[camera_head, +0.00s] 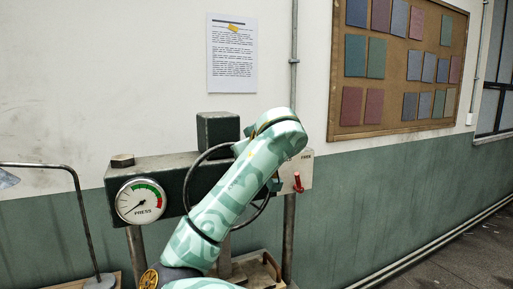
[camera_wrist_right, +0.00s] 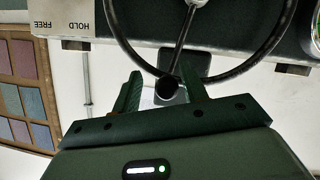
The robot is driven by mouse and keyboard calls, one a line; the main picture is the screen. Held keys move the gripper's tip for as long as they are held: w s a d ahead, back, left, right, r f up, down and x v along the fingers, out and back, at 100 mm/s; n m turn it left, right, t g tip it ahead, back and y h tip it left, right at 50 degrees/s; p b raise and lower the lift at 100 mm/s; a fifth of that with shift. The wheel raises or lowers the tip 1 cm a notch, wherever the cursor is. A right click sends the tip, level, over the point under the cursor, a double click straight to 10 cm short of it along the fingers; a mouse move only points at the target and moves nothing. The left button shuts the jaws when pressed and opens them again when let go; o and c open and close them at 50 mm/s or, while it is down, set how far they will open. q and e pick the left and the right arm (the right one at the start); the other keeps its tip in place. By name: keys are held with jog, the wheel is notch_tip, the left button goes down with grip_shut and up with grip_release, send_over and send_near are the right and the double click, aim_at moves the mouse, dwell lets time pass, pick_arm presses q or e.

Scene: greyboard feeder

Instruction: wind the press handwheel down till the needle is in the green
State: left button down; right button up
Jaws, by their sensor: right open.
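The press handwheel (camera_head: 190,178) is a thin dark ring on the dark green press head, largely covered by my mint-green right arm in the head view. In the right wrist view its rim (camera_wrist_right: 258,62) and a spoke show, with a dark knob (camera_wrist_right: 168,88) at the rim. My right gripper (camera_wrist_right: 163,88) is open, its two fingers on either side of the knob; I cannot tell whether they touch it. The PRESS gauge (camera_head: 141,201) has its needle pointing lower left, outside the green arc along the top and upper right. My left gripper is not in view.
A red lever (camera_head: 298,181) stands on a pale plate marked FREE, right of the wheel. HOLD and FREE labels show in the wrist view. A bent metal stand (camera_head: 83,205) is at left. A wooden tray (camera_head: 262,268) sits below the press.

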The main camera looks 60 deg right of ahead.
jog(key=v, duration=1.6)
